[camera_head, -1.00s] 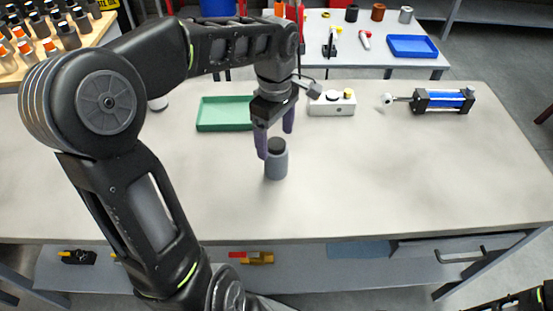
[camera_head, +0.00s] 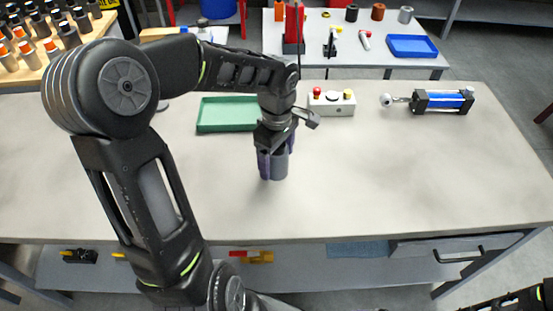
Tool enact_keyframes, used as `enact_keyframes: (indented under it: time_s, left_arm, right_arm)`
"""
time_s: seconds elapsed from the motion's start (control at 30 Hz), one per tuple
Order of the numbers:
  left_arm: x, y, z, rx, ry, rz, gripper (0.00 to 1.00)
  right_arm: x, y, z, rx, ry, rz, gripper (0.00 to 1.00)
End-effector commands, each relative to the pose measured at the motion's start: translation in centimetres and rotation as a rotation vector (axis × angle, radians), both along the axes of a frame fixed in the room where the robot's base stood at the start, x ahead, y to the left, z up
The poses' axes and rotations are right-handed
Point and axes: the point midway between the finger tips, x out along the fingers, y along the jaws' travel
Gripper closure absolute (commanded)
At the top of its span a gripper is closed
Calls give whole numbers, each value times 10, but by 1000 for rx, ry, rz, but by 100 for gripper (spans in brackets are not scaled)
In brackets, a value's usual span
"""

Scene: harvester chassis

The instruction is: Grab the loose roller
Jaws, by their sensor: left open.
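The loose roller, a grey cylinder (camera_head: 280,166), stands upright on the near worktable, a little left of its middle. Its dark top is now mostly hidden by my left gripper. My left gripper (camera_head: 274,168) points down over the roller, with its purple fingers on either side of it. The jaws are open; I cannot tell whether a finger touches the roller. At the bottom right corner a dark part of my right arm shows, but I cannot make out its fingertips.
A green tray (camera_head: 203,126) lies behind the roller. A white button box (camera_head: 333,104) and a blue-and-black cylinder unit (camera_head: 442,101) stand to the right. Grey and orange rollers crowd a wooden stand (camera_head: 38,66) at the top left. The table's right front is clear.

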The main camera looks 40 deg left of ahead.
Motion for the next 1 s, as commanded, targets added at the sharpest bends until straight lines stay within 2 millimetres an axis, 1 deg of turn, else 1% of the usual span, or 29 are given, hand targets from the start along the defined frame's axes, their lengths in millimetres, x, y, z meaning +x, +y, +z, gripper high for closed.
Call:
enact_keyframes:
  time_s: [0.03, 0.13, 0.7, 1.0]
  left_arm:
    - [-1, 0, -5, -1, 3, 1, 20]
    - [0, 0, -10, -1, 0, 1, 20]
    - [0, 0, -9, 0, -1, 0, 21]
    - [0, 0, -9, 0, -1, 0, 46]
  right_arm:
    - [0, 0, 1, 0, 0, 0, 22]
    - [0, 0, 1, 0, 0, 0, 22]
    - [0, 0, 1, 0, 0, 0, 22]
    - [0, 0, 1, 0, 0, 0, 22]
